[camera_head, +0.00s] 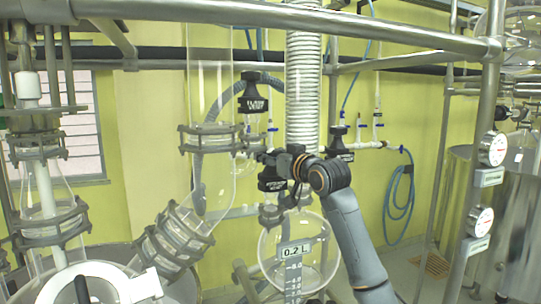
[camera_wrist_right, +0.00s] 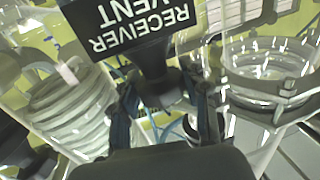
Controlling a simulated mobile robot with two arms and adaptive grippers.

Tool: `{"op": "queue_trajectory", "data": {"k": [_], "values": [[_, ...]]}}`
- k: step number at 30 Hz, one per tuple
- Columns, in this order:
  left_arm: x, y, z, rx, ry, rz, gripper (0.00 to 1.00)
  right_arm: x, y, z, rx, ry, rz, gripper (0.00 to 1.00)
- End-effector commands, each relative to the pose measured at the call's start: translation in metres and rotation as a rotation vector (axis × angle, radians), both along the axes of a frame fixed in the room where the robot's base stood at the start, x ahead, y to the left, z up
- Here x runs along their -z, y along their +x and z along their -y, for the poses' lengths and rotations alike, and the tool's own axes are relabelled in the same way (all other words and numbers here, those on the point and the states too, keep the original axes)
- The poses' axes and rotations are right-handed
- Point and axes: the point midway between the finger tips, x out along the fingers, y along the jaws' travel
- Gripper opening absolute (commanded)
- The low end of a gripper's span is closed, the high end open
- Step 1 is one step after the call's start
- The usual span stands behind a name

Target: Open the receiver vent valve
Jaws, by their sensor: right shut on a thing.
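The receiver vent valve has a black handle with white lettering, which reads RECEIVER VENT upside down in the right wrist view (camera_wrist_right: 135,22). In the head view, a black labelled handle (camera_head: 272,183) sits right by my right gripper (camera_head: 279,161), above the round glass receiver (camera_head: 322,250). My right gripper comes in from the lower right and also shows in the wrist view (camera_wrist_right: 165,100). Its two fingers are shut on the dark neck below the label plate. The fingers hide part of the valve. My left gripper is not in view.
Other black labelled handles are close by, one at upper left (camera_head: 254,98) and one at right (camera_head: 340,143). A white coil condenser (camera_head: 303,85) stands just above the gripper. Glass tubes with metal clamps (camera_head: 178,240) are at left; a metal post with gauges (camera_head: 493,148) is at right.

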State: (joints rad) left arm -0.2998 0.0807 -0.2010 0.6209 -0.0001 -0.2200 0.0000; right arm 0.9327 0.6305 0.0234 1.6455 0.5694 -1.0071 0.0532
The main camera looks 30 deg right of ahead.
Motion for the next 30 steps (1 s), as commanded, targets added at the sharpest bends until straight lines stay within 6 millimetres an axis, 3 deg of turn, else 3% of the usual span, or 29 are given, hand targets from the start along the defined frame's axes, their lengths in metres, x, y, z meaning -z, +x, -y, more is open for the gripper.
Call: {"op": "queue_trajectory", "data": {"k": [13, 30], "values": [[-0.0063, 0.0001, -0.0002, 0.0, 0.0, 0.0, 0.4, -0.0016, -0.0002, 0.0018, -0.228, 0.0, 0.001, 0.14], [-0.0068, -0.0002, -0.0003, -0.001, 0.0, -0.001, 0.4, -0.0009, 0.0, 0.0006, -0.269, 0.0, 0.001, 0.14]]}}
